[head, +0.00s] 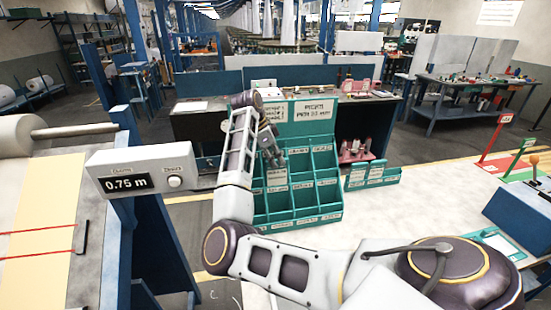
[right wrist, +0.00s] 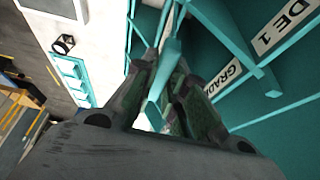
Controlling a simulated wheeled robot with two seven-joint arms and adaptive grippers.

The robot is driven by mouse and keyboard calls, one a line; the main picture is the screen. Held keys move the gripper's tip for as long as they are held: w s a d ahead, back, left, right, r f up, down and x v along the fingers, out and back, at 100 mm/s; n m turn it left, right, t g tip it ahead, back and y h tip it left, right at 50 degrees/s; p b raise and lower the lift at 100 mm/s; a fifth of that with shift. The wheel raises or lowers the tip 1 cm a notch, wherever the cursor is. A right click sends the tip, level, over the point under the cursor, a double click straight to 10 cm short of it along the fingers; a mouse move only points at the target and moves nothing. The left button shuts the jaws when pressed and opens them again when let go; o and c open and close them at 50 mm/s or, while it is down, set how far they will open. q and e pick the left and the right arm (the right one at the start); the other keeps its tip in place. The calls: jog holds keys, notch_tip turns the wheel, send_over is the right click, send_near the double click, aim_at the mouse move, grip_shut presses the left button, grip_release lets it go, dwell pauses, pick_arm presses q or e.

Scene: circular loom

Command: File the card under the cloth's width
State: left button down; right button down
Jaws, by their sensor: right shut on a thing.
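The teal card rack (head: 298,200) stands on the pale table with several labelled compartments and a tall label board at its back. Its walls also show in the right wrist view (right wrist: 285,100), with labels starting "GRADE". My right gripper (head: 272,158) points down over the rack's upper left compartments. The width gauge (head: 138,180) reads 0.75 m. My left gripper is not in view.
A small teal rack (head: 372,176) stands right of the big one. A blue box (head: 522,215) with a lever and red and green signs (head: 497,135) are at the right. My right arm crosses the front; the table (head: 425,205) between is mostly clear.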

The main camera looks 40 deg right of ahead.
jog(key=shift+f, duration=0.45)
jog(key=c, duration=1.4)
grip_release()
jog(key=shift+o, duration=0.2)
jog(key=shift+r, duration=0.1)
jog(key=v, duration=1.2)
